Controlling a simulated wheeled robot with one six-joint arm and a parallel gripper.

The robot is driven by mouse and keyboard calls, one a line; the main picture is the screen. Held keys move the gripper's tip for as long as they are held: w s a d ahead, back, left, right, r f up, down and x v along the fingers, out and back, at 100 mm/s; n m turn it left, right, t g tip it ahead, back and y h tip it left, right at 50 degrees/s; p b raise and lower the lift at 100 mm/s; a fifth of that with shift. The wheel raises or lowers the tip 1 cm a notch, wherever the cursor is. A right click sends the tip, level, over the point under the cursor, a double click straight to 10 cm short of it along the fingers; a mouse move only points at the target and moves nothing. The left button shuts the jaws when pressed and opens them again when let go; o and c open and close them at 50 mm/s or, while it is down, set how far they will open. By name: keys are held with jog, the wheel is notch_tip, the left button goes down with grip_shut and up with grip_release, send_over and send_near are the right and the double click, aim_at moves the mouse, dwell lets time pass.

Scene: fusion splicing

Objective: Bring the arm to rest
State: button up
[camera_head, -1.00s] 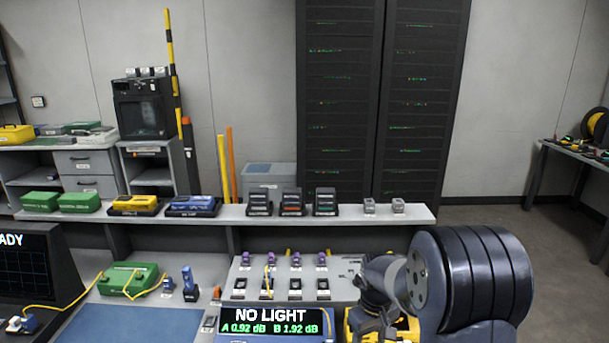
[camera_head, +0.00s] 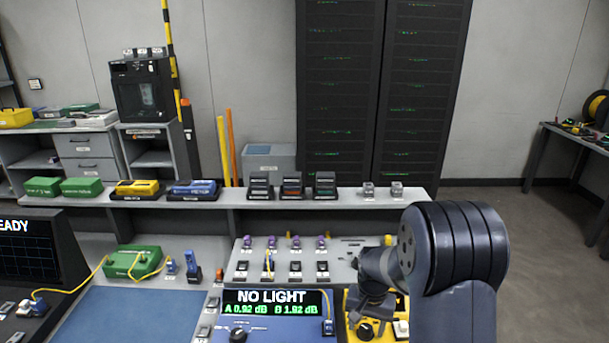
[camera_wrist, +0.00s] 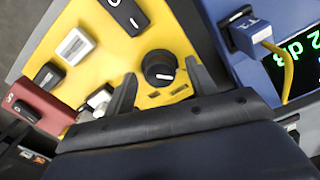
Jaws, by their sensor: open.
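My arm rises at the right of the head view, and my gripper (camera_head: 368,308) points down over a yellow device (camera_head: 388,329) at the bench's front. In the wrist view my gripper (camera_wrist: 157,82) is open, its two dark fingers apart with nothing held between them. A round black knob (camera_wrist: 158,68) on the yellow device shows just beyond the fingertips. I cannot tell whether the fingers touch the device.
A blue meter (camera_head: 274,328) reading NO LIGHT stands left of my gripper, with a yellow cable. A grey panel (camera_head: 340,256) with small connectors lies behind. A blue mat (camera_head: 125,315) is clear at left. A shelf (camera_head: 335,196) runs across the back.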

jog(key=m+p, duration=0.2)
jog(key=m, duration=0.2)
jog(key=shift+r+m, duration=0.1)
jog(key=shift+m, duration=0.3)
jog(key=m+p, duration=0.2)
jog(key=m, duration=0.2)
jog(key=shift+m+p, duration=0.3)
jog(key=shift+p, duration=0.1)
jog(key=shift+r, duration=0.15)
jog(key=shift+r+b, duration=0.3)
jog(key=shift+r, duration=0.6)
